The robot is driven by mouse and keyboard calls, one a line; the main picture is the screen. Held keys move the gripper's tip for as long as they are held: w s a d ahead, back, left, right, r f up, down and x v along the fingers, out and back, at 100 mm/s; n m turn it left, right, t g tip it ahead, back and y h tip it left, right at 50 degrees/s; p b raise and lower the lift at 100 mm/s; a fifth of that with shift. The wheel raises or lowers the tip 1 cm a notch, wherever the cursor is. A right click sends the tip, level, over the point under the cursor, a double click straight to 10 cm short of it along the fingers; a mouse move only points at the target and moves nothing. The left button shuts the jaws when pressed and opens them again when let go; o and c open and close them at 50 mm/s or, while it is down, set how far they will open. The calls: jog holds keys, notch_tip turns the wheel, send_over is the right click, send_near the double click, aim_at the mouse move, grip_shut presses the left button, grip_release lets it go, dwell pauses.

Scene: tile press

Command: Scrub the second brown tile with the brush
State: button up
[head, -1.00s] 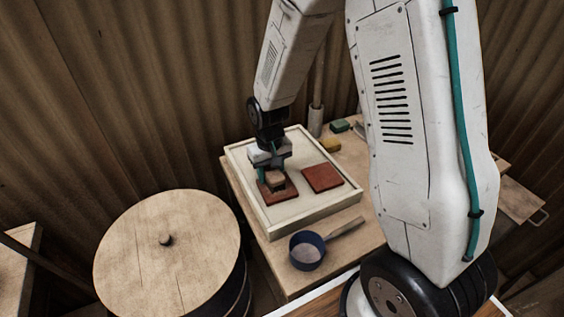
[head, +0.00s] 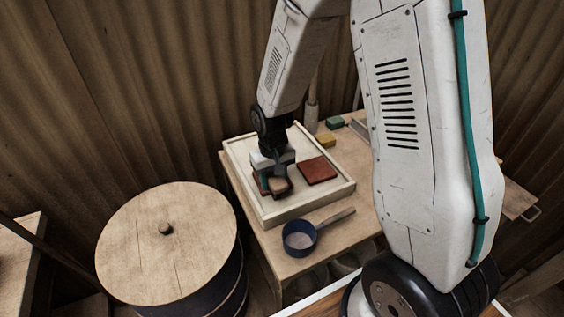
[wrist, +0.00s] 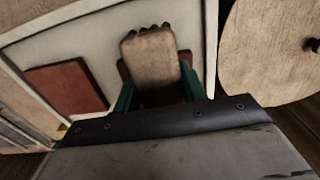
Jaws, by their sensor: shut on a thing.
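My gripper (head: 272,184) is shut on a wooden brush and holds it at the left side of the pale tray (head: 294,217). The brush (head: 278,184) shows as a tan block with dark bristles at its end in the wrist view (wrist: 150,62). A reddish-brown tile (head: 264,186) lies under the brush, mostly hidden by it and the gripper. Whether the bristles touch it cannot be told. A second reddish-brown tile (head: 317,170) lies flat in the tray to the right, uncovered; it also shows in the wrist view (wrist: 66,88).
A blue scoop (head: 300,238) with a wooden handle lies at the table's front. A green block (head: 335,123) and a yellow block (head: 325,140) sit behind the tray. A wooden-lidded barrel (head: 168,245) stands left. A corrugated wall (head: 130,90) closes the back.

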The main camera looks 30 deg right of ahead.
jog(key=shift+s, duration=0.4)
jog(key=shift+s+r, duration=0.15)
jog(key=shift+r, duration=3.95)
